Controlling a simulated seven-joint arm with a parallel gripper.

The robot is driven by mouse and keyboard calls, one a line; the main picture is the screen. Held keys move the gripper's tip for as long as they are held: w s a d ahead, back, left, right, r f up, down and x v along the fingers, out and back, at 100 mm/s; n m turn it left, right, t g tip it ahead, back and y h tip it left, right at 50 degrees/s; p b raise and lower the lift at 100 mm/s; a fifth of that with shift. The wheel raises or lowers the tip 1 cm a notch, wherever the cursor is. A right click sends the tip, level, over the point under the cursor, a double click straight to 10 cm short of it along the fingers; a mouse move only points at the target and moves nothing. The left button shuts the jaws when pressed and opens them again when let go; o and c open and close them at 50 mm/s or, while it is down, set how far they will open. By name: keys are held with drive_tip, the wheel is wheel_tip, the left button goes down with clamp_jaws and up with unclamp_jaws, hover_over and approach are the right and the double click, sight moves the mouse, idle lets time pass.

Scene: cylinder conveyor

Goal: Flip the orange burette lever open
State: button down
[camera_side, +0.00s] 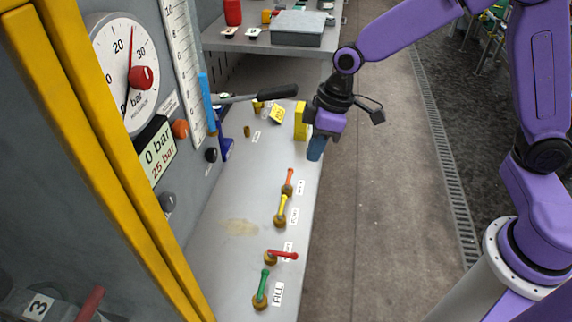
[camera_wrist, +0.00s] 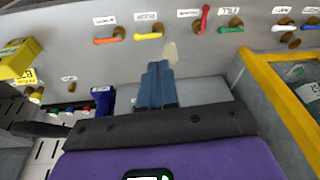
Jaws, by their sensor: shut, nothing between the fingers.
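The orange lever (camera_side: 290,178) is on the grey bench, the farthest of a row of coloured levers in the side view. Its handle points away from the camera, from a brass base, with a small white label to its right. In the wrist view the orange lever (camera_wrist: 106,41) is at upper left, its handle pointing left from its base. My gripper (camera_side: 317,150) is above the bench's right edge, beyond and apart from the orange lever. Its blue fingers (camera_wrist: 157,84) are together and empty, below and right of the lever in the wrist view.
The yellow lever (camera_side: 282,207) is closest to the orange one; red (camera_side: 285,255) and green (camera_side: 264,284) levers are nearer the camera. A yellow block (camera_side: 300,121) stands beside my gripper. A black-handled lever (camera_side: 270,93) and blue bracket (camera_side: 225,148) are at left. The aisle is clear.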

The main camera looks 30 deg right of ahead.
drive_tip(key=m, duration=0.1)
hover_over(289, 179)
drive_tip(key=s+a, duration=0.2)
drive_tip(key=s, duration=0.1)
wheel_tip(289, 179, down, 5)
drive_tip(key=w+d+f+t, duration=0.1)
drive_tip(key=w+d+f, duration=0.2)
drive_tip(key=w, duration=0.3)
drive_tip(key=shift+w+f+m+t, duration=0.3)
drive_tip(key=shift+w+f, duration=0.1)
drive_tip(key=shift+f, duration=0.3)
drive_tip(key=x, duration=0.9)
drive_tip(key=shift+a+f, duration=0.2)
drive_tip(key=shift+d+f, duration=0.1)
drive_tip(key=shift+f, duration=0.25)
drive_tip(key=shift+s+d+f, duration=0.25)
drive_tip(key=shift+s+d, duration=1)
drive_tip(key=shift+s, duration=0.05)
